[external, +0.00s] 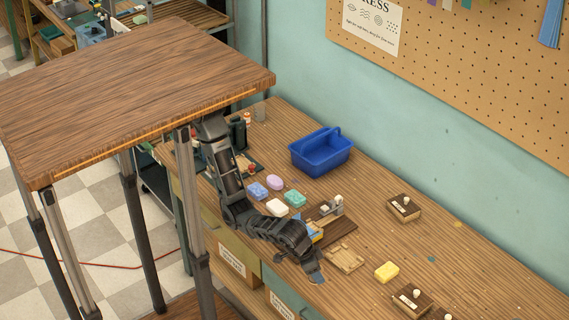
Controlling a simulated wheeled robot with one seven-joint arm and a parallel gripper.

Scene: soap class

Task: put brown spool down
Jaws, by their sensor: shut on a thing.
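My gripper (316,275) is at the end of my dark arm, low over the front edge of the long wooden workbench (445,265). It is small and partly turned away in this view, and its jaws are closed. The brown spool cannot be made out; it is hidden by or within the gripper. I cannot tell whether it touches the bench.
A light wooden block (345,259) lies just right of my gripper, with a yellow soap (387,271) further right. Beside my arm are a white soap (277,207), a teal soap (295,198) and a blue basket (320,152). A tall wooden table (130,85) stands in front.

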